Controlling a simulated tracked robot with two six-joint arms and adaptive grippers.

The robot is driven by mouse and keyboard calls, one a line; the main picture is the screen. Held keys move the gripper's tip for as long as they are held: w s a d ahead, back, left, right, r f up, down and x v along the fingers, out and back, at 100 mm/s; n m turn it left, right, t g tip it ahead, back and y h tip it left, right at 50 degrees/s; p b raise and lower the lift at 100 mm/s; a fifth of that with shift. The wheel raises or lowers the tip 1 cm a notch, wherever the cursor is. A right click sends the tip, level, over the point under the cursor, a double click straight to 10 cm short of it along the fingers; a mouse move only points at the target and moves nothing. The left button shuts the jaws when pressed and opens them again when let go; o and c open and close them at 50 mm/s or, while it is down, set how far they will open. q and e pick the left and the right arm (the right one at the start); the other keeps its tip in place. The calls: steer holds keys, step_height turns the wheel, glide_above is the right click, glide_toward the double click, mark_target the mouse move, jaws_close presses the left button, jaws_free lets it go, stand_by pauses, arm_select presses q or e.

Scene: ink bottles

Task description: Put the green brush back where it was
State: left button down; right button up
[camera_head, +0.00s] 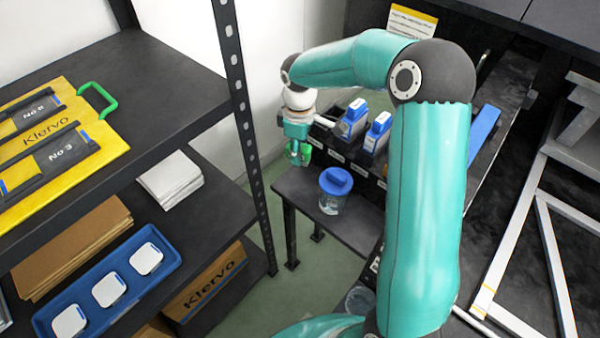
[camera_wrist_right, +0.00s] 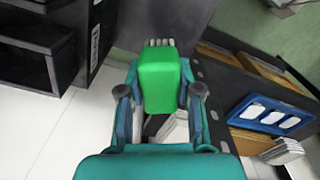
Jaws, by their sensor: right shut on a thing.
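My right gripper (camera_head: 298,146) hangs at the left end of the dark compartment rack (camera_head: 345,162), above the small dark table. In the right wrist view my right gripper (camera_wrist_right: 161,95) is shut on the green brush (camera_wrist_right: 160,75), a green block with pale bristles at its far end. The brush also shows in the head view as a small green patch (camera_head: 305,154), partly hidden by the fingers. The brush is held off the table, beside the rack. My left gripper is not in view.
Blue-and-white bottles (camera_head: 353,117) stand in the rack. A clear jar with a blue lid (camera_head: 335,181) stands on the table (camera_head: 290,187) below the gripper. A shelf post (camera_head: 236,90) is to the left, with a yellow Klervo case (camera_head: 70,155) on the shelf.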

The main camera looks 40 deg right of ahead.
mark_target(299, 180)
step_height(299, 180, down, 8)
steer(key=shift+f+b, duration=0.25)
steer(key=shift+b, duration=0.15)
steer(key=shift+f, duration=0.1)
steer(key=o, duration=1.1)
steer(key=shift+r, duration=0.25)
step_height(299, 180, up, 12)
steer(key=shift+f+p, duration=0.1)
steer(key=shift+p, duration=0.7)
